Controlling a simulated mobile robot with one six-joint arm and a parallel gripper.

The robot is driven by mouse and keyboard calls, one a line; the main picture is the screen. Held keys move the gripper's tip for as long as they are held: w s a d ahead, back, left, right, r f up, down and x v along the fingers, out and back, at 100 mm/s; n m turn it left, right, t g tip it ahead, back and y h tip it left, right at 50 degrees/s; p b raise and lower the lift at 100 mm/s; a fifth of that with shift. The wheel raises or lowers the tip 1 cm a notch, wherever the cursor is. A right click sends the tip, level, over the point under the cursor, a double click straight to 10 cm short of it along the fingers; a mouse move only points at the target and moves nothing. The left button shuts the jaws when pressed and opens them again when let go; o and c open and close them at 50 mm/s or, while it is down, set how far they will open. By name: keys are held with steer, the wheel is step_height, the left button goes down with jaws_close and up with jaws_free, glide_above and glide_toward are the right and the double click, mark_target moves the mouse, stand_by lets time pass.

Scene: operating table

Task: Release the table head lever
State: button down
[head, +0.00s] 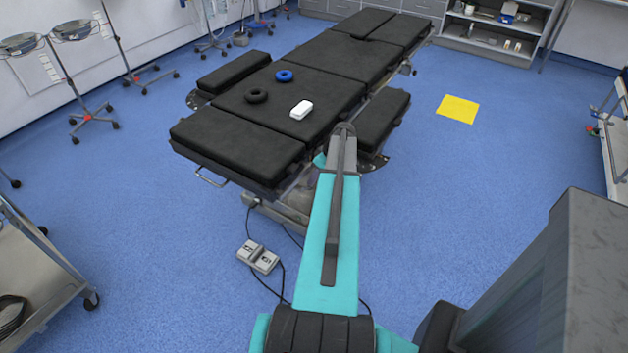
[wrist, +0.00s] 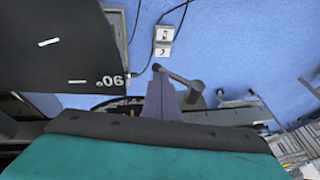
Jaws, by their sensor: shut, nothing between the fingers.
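The operating table (head: 235,138) with black pads stands in the middle of the head view. My gripper (wrist: 160,76) shows as a narrow grey-purple wedge, shut and empty. Its tip appears close to the bar in the picture; I cannot tell whether they touch. In the head view my arm hides the gripper and that part of the table.
A foot pedal (head: 258,257) with cables lies on the floor near the table and also shows in the wrist view (wrist: 163,40). A white box (head: 301,110), a blue ring (head: 284,76) and a black ring (head: 256,96) lie on the table. The floor around the yellow mat (head: 458,109) is clear.

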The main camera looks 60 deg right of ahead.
steer(key=shift+r, duration=0.2)
stand_by(0.3)
steer(key=s+d+r, duration=0.2)
steer(key=r, duration=0.4)
steer(key=s+d+r, duration=0.2)
steer(key=d+r, duration=0.1)
steer(key=r, duration=0.3)
steer(key=shift+s+d+b, duration=0.2)
steer(key=shift+s+b, duration=0.05)
steer(key=shift+b, duration=0.15)
